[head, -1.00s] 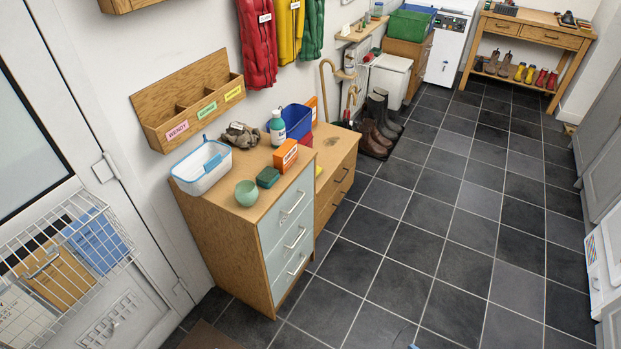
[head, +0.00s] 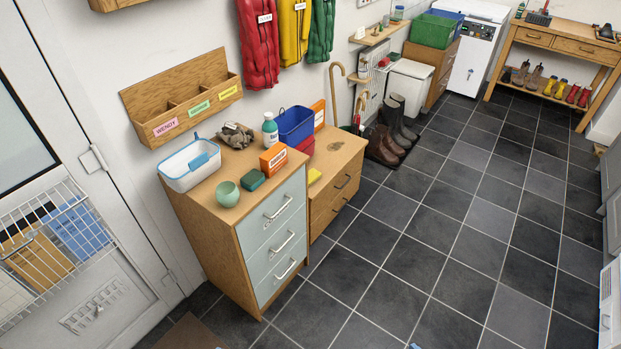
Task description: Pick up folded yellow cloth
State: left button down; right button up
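A small flat yellow thing (head: 314,175), which looks like the folded yellow cloth, lies on the low wooden cabinet (head: 345,150) near its front left corner. The taller drawer unit (head: 232,240) beside it hides part of it, so its folds cannot be made out. Neither of my grippers can be made out in the head view. Only tiny blue bits show at the bottom edge, too small to identify.
The drawer unit's top holds a white basket (head: 190,167), a green bowl (head: 227,194), a dark green sponge (head: 252,180), an orange box (head: 273,160), gloves (head: 236,136) and a bottle (head: 270,130). A blue bin (head: 295,124) stands behind. The tiled floor (head: 420,240) in front is clear.

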aim_at(313, 176)
jog(key=l+u, duration=0.3)
jog(key=l, duration=0.65)
jog(key=k+u, duration=0.1)
jog(key=u, duration=1.15)
jog(key=z, duration=1.25)
jog(key=u, duration=0.5)
jog(key=i+l+u, duration=0.1)
jog(key=u, duration=0.3)
jog(key=l+u, duration=0.4)
jog(key=i+l+u, duration=0.1)
jog(key=l+u, duration=0.15)
jog(key=u, duration=0.15)
jog(key=l+u, duration=0.3)
jog(key=l, duration=0.2)
jog(key=l+u, duration=0.25)
jog(key=l, duration=0.25)
